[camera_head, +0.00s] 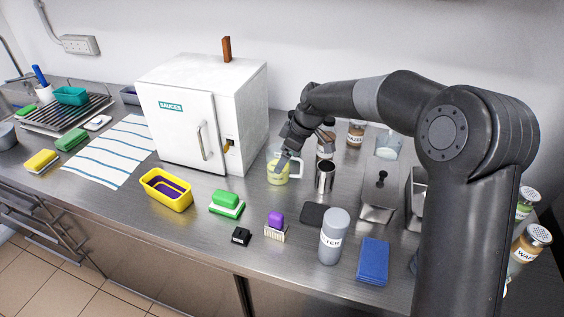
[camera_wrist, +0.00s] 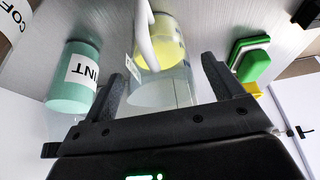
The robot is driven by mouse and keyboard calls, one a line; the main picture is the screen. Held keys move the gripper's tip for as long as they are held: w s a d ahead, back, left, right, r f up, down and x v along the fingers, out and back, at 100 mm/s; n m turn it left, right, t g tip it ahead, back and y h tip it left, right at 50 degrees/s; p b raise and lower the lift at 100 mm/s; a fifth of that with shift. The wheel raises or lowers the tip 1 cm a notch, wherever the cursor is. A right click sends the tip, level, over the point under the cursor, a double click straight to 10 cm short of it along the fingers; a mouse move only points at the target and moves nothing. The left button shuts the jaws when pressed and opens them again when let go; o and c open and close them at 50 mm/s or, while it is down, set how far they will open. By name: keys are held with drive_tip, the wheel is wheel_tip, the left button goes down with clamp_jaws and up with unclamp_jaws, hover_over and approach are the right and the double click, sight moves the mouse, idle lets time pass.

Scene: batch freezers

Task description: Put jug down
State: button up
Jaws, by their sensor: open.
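The jug (camera_head: 275,177) is clear with yellow contents and a pale handle on its right. It appears to stand upright on the steel counter, just right of the white SAUCES cabinet. In the wrist view the jug (camera_wrist: 172,50) shows its handle, part of a label and its clear wall between my fingers. My gripper (camera_head: 288,160) reaches down at the jug; in the wrist view my gripper (camera_wrist: 170,88) has its fingers apart, one on each side of the jug. Whether either finger touches it I cannot tell.
A teal container labelled MINT (camera_wrist: 75,72) stands close beside one finger in the wrist view. A metal cup (camera_head: 324,177) is right of the jug. The white cabinet (camera_head: 190,115) is close on the left. A green sponge (camera_head: 226,200) and yellow tub (camera_head: 166,190) lie in front.

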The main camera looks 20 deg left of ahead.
drive_tip(key=v, duration=0.8)
drive_tip(key=shift+d+r, duration=0.1)
drive_tip(key=shift+d, duration=0.1)
drive_tip(key=s+d+r+m+t+h, duration=0.2)
drive_tip(key=s+d+r+m, duration=0.25)
drive_tip(key=s+d, duration=0.4)
drive_tip(key=s+d+r+m+t+h, duration=0.1)
drive_tip(key=s+d+r+m+t, duration=0.15)
drive_tip(key=s+d+m, duration=0.65)
drive_tip(key=s+d+f+m, duration=0.1)
drive_tip(key=s+d+m, duration=0.1)
drive_tip(key=s+d, duration=0.4)
drive_tip(key=s+d+f+m+t+h, duration=0.1)
drive_tip(key=s+d+m, duration=0.1)
drive_tip(key=s+d, duration=0.4)
drive_tip(key=d, duration=0.3)
drive_tip(key=shift+s+f, duration=0.25)
drive_tip(key=shift+f, duration=0.1)
drive_tip(key=shift+o, duration=0.5)
drive_tip(key=shift+m, duration=0.25)
